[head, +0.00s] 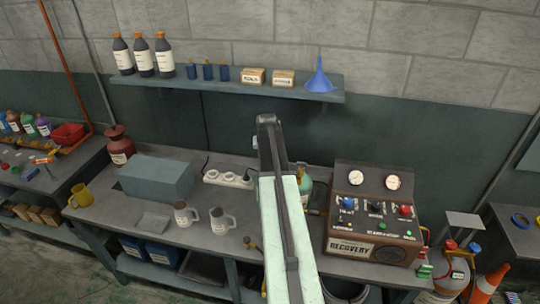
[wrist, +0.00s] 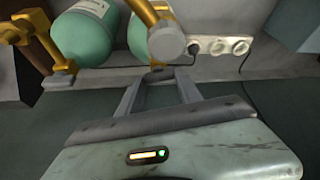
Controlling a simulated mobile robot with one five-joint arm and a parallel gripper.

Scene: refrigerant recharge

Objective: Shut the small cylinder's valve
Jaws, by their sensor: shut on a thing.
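The small cylinder (head: 306,187) is pale green and stands on the bench, mostly hidden behind my arm in the head view. In the wrist view, a green rounded body (wrist: 138,42) shows behind a brass stem with a round grey valve knob (wrist: 166,43). A second green rounded body with a white label (wrist: 82,40) is to its left. My gripper (wrist: 157,73) has its fingertips drawn together at the lower edge of the knob and is shut on it. The exact contact is small and dark. My gripper's tips are hidden in the head view.
A socket strip (wrist: 220,46) with a plugged cord lies close by; brass fittings (wrist: 35,45) stand at the wrist view's left. The recovery machine (head: 372,220) is right of my arm. Two grey mugs (head: 222,220) and a grey box (head: 157,178) are left. A shelf (head: 225,86) runs above.

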